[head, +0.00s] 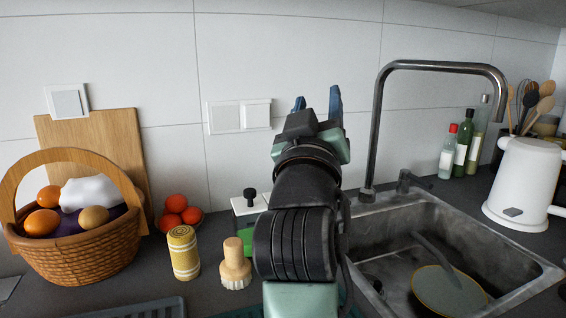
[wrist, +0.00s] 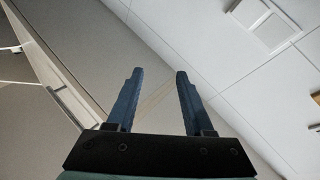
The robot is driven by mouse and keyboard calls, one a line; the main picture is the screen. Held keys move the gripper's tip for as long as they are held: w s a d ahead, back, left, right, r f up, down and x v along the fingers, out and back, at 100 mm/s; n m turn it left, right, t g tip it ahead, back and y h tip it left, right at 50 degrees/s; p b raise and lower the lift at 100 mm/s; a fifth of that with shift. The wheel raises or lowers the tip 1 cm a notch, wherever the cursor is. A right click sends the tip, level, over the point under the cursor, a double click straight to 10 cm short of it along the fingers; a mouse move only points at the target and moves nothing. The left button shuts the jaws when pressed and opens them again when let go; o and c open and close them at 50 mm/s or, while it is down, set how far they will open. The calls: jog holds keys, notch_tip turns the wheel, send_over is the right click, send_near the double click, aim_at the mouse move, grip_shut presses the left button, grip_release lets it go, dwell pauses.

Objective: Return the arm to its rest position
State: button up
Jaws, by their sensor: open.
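My gripper (head: 318,104) is raised in front of the tiled wall, above the counter and left of the tap. Its two blue fingers stand apart and point up and away. In the wrist view my gripper (wrist: 157,75) is open, with nothing between its fingers. My arm rises from the bottom middle of the head view and hides part of the counter and the sink's left edge.
The sink (head: 520,262) with a plate (head: 448,290) and a tall tap (head: 440,66) lies right. A white kettle (head: 525,180) and bottles (head: 464,142) stand behind. A basket (head: 75,245), yellow cylinder (head: 184,253) and brush (head: 235,262) stand left. A cabinet underside shows above.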

jog(key=s+a+r+m+t+y+b, duration=0.1)
jog(key=s+a+r+t+y, duration=0.2)
jog(key=s, duration=0.8)
jog(key=s+a+r+m+t+y, duration=0.1)
jog(key=s+a+r+t, duration=0.2)
jog(key=s, duration=0.8)
notch_tip(320, 180, up, 24)
jog(key=d+p, duration=0.1)
jog(key=p, duration=2.1)
jog(key=shift+w+f, duration=0.15)
jog(key=shift+f, duration=0.1)
